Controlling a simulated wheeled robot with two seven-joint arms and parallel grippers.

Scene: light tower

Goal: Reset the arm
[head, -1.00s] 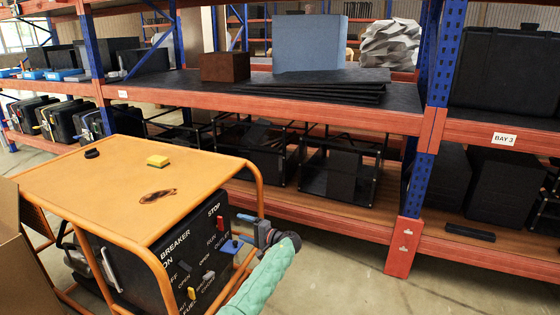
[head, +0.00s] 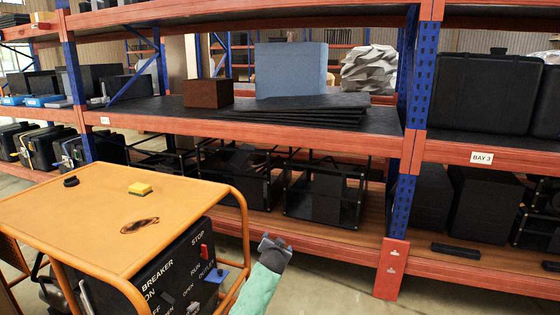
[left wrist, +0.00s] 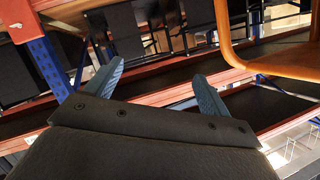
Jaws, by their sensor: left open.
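My left gripper (head: 275,243) is in the head view at the end of a green arm sleeve, just right of the generator's front corner. In the left wrist view its blue-grey fingers (left wrist: 158,70) are spread apart with nothing between them. The generator has an orange frame (head: 90,215) and a black control panel (head: 176,275) with a red switch (head: 205,252) by STOP and RUN and a blue lever (head: 216,275). The gripper is apart from the panel. My right gripper is not in view.
A shelving rack with red beams (head: 290,135) and blue posts (head: 400,210) stands behind, holding black cases (head: 485,92), a blue box (head: 290,70) and a brown box (head: 208,93). Concrete floor (head: 340,285) is clear on the right.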

